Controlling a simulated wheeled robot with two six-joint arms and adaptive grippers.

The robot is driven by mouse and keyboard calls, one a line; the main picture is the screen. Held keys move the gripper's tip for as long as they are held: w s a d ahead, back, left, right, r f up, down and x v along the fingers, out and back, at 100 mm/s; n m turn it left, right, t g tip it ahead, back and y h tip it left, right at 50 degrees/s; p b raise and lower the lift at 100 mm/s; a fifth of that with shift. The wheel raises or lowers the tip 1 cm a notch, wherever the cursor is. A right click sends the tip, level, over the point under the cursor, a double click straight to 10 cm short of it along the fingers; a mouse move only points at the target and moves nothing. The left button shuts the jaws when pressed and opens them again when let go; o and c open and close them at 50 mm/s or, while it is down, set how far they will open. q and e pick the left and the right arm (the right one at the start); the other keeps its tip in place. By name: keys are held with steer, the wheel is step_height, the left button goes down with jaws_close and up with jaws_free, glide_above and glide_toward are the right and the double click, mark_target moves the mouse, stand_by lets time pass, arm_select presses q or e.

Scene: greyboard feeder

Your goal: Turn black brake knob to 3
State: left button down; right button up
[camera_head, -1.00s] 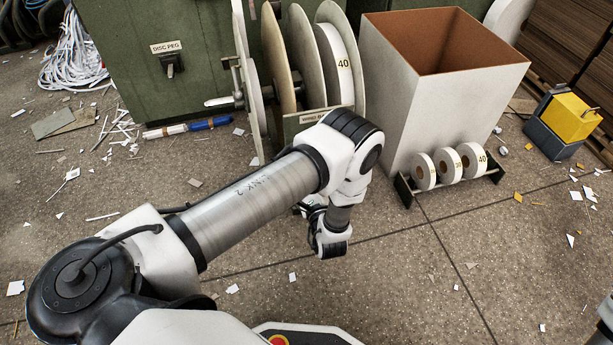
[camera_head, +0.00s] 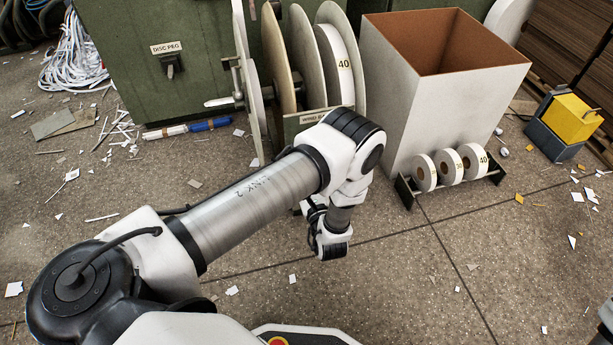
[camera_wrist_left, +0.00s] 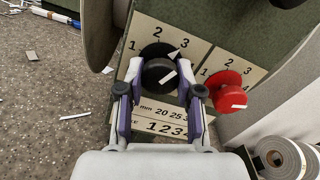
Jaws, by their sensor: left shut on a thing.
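The black brake knob (camera_wrist_left: 158,74) is on the sloping panel in the left wrist view, with the digits 1, 2 and 3 around it. Its white pointer marks slant up and right, toward the 3 (camera_wrist_left: 185,43). My left gripper (camera_wrist_left: 160,72) has one finger on each side of the knob and is shut on it. In the head view the left gripper (camera_head: 328,238) hangs below the wrist, and the knob is hidden behind my arm. My right gripper is not in view.
A red knob (camera_wrist_left: 224,92) with its own 1, 2, 3 scale sits close right of the black one. A large disc (camera_wrist_left: 98,35) stands left of the panel. A white box (camera_head: 455,95) and a rack of small rolls (camera_head: 450,167) stand to the right.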

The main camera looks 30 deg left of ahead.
arm_select(q)
steer(key=shift+w, duration=0.1)
steer(key=c, duration=0.7)
jaws_free()
steer(key=shift+c, duration=0.2)
steer(key=shift+d, duration=0.1)
steer(key=v, duration=0.7)
steer(key=shift+s, duration=0.2)
steer(key=shift+d, duration=0.1)
